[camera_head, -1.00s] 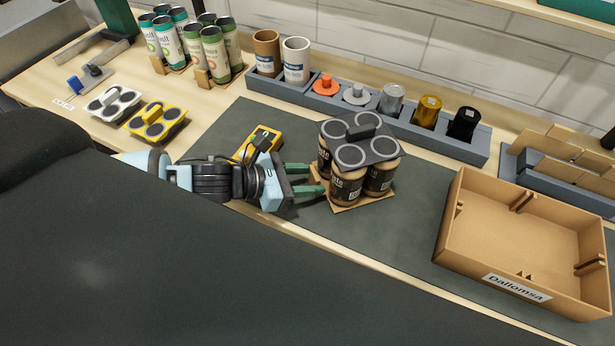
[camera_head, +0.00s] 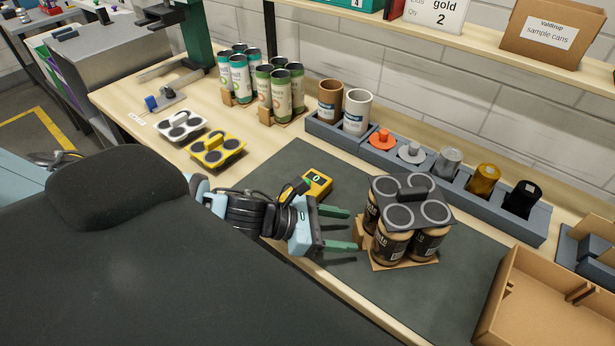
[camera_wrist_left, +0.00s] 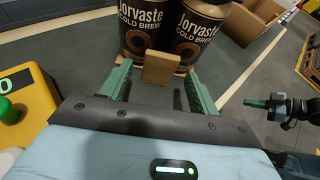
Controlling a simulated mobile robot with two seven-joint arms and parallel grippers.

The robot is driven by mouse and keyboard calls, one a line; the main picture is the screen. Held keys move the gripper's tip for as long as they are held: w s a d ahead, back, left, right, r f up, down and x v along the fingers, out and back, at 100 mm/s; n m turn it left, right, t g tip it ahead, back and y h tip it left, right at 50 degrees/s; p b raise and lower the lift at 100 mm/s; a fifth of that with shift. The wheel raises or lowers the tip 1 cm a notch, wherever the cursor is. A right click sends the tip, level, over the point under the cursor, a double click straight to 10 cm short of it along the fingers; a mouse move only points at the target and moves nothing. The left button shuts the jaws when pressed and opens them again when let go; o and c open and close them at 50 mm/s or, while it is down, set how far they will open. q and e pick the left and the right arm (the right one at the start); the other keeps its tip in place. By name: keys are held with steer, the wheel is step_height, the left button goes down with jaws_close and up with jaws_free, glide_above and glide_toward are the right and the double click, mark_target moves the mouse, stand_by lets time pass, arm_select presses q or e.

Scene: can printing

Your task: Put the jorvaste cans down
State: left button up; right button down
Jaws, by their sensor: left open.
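A small cardboard tab (camera_wrist_left: 159,69) stands up at the base's near side. My left gripper (camera_head: 352,229) is open at the left of the cans, its green fingers pointing at the tab, with a finger on each side of it. My right gripper (camera_wrist_left: 258,103) shows small at the right of the left wrist view; its jaws are unclear.
A yellow device (camera_head: 318,184) lies on the mat (camera_head: 285,172) behind my left gripper. A grey rack (camera_head: 402,167) with cups and lids runs along the back. An open cardboard box (camera_head: 545,305) stands at the right. Other can packs (camera_head: 281,95) stand at the back left.

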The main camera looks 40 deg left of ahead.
arm_select(q)
steer(key=v, duration=0.4)
steer(key=shift+p+v, duration=0.75)
steer(key=shift+v, duration=1.4)
steer(key=shift+s+a+r, duration=0.2)
steer(key=shift+s+a, duration=0.1)
steer(key=shift+s, duration=0.05)
arm_select(e)
steer(key=shift+w+d+r+t, duration=0.2)
steer(key=shift+w+r+t, duration=0.2)
steer(key=shift+w+r, duration=0.9)
steer(key=shift+r, duration=0.1)
steer(key=shift+s, duration=0.1)
